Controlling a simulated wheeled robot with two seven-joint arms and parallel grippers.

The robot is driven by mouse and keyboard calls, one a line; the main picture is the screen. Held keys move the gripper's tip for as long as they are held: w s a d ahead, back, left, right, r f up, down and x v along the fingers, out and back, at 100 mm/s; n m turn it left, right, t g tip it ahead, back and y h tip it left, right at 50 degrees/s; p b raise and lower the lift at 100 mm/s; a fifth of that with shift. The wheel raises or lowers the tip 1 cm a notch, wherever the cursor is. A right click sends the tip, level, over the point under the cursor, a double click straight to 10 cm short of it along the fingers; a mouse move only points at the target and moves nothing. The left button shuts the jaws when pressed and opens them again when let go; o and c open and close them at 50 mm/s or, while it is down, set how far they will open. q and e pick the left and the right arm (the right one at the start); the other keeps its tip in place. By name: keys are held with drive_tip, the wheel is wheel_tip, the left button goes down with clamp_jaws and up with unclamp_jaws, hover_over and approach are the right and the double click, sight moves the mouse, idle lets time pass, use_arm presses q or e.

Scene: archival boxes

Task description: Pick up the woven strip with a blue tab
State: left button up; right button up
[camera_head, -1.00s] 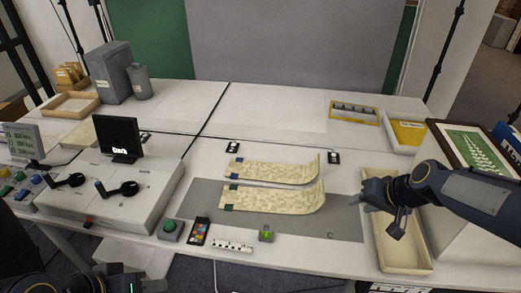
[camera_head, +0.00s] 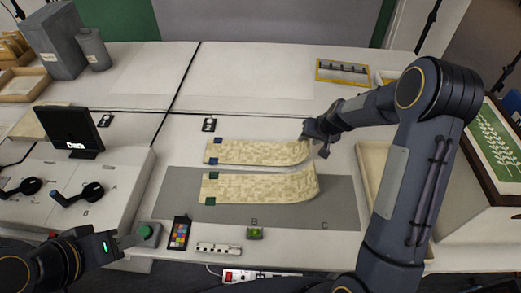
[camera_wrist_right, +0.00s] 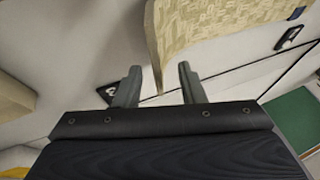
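The woven strip with blue tabs (camera_head: 255,152) is cream and lies behind a similar woven strip with green tabs (camera_head: 260,187). Its blue tabs (camera_head: 213,151) are at its left end. My right gripper (camera_head: 324,146) is at its curved right end. In the right wrist view the fingers (camera_wrist_right: 158,70) are apart, and the tip of the strip (camera_wrist_right: 190,25) reaches between them without visible clamping. A blue tab (camera_wrist_right: 297,13) shows at its far end. My left gripper (camera_head: 125,241) is low at the left, near a green button (camera_head: 147,232); its finger opening is unclear.
A grey mat (camera_head: 337,205) lies under the front strip. A color card (camera_head: 180,233), a white strip (camera_head: 218,249) and a small green-lit device (camera_head: 254,233) stand along its front. A wooden tray (camera_head: 370,155) is right, partly behind my right arm. The table behind the strips is mostly clear.

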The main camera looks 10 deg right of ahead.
sight(307, 142)
drive_tip(key=shift+x, duration=1.5)
drive_tip(key=shift+f+b, duration=0.2)
drive_tip(key=shift+b, duration=0.15)
clamp_jaws()
